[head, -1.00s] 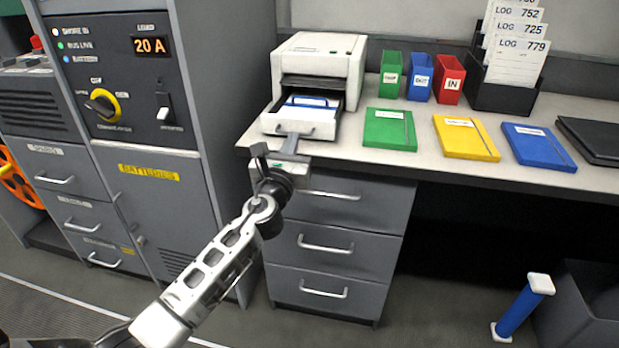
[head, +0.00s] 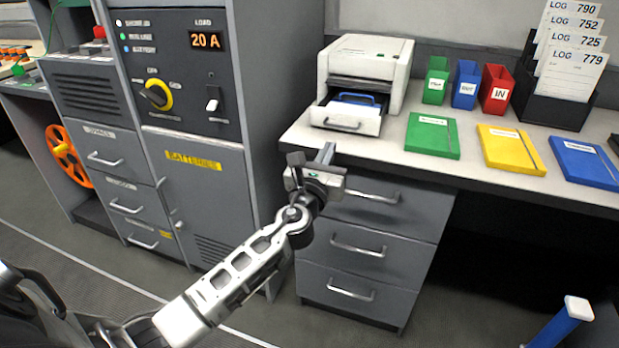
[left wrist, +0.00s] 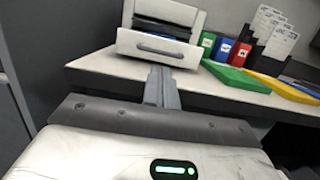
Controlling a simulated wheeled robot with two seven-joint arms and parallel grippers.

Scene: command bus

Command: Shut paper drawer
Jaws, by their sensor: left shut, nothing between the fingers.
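The paper drawer (head: 319,116) is the white tray at the bottom of the white printer (head: 384,66) on the desk. It stands partly out, with blue and white contents (head: 356,99) showing inside. Its front and grey handle also show in the left wrist view (left wrist: 123,40). My left gripper (head: 328,151) is shut and empty, at the desk's front edge just before the drawer. Its closed fingers (left wrist: 160,77) point at the handle, with a small gap between. My right gripper is out of view.
Green, blue and red holders (head: 466,86) stand right of the printer. Green, yellow and blue folders (head: 510,150) lie in front of them. A grey cabinet (head: 265,70) rises close left of the desk. Handled drawers (head: 370,250) are below the desktop.

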